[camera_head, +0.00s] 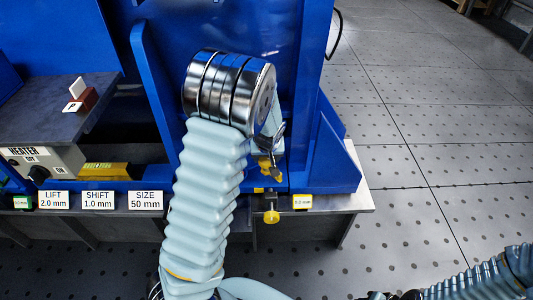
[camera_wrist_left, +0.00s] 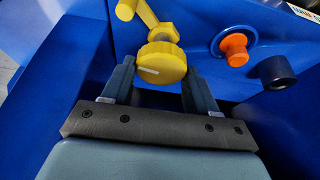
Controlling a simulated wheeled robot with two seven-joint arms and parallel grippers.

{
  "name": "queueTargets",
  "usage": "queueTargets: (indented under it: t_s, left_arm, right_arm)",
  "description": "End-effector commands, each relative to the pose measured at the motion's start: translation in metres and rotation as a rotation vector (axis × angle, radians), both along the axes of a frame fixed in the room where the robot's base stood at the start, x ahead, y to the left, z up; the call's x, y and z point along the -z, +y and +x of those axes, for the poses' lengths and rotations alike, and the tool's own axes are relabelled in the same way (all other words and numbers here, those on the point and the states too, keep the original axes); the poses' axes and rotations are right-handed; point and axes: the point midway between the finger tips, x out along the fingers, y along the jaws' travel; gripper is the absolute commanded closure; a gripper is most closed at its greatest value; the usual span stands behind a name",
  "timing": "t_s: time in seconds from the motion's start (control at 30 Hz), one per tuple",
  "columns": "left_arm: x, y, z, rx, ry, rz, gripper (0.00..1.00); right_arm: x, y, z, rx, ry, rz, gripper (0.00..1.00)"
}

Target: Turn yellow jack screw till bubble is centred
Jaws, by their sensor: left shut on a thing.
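In the left wrist view, a round yellow screw knob (camera_wrist_left: 159,64) with a white mark line on its face sits between the fingers of my left gripper (camera_wrist_left: 160,82), which is shut on it. A yellow lever and a yellow nut show just above the knob. In the head view, my left gripper (camera_head: 268,158) reaches down at the blue frame, partly hidden behind my own wrist, with yellow parts at its fingertips. Another yellow knob (camera_head: 271,216) hangs below the ledge. I cannot make out a bubble. My right arm enters at lower right; its gripper is not visible.
An orange knob (camera_wrist_left: 234,47) and a black knob (camera_wrist_left: 275,71) sit close right of the gripper. A yellow bar (camera_head: 105,170) lies left on the blue frame. A heater box (camera_head: 45,163) and white label cards (camera_head: 98,200) are at left. Open floor (camera_head: 440,130) lies right.

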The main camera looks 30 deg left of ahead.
Motion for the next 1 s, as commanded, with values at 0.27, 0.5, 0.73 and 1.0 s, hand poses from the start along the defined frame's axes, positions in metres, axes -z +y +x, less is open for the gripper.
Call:
queueTargets:
  t_s: [0.27,0.5,0.73,1.0]
  left_arm:
    - [-0.0029,-0.0002,0.0013,-0.133,-0.002,0.000,0.72]
    - [-0.0021,0.0000,0.0015,-0.181,-0.003,-0.001,0.72]
    - [-0.0018,0.0001,0.0016,-0.187,-0.004,-0.001,0.72]
    - [-0.0016,-0.0001,0.0016,-0.186,-0.003,-0.001,0.29]
  right_arm:
    - [-0.0109,0.0033,-0.0012,-0.006,0.002,0.005,0.58]
    - [-0.0131,0.0043,-0.0016,-0.008,0.003,0.006,0.58]
    - [-0.0131,0.0044,-0.0017,-0.008,0.003,0.006,0.58]
    - [-0.0131,0.0043,-0.0016,-0.008,0.003,0.006,0.58]
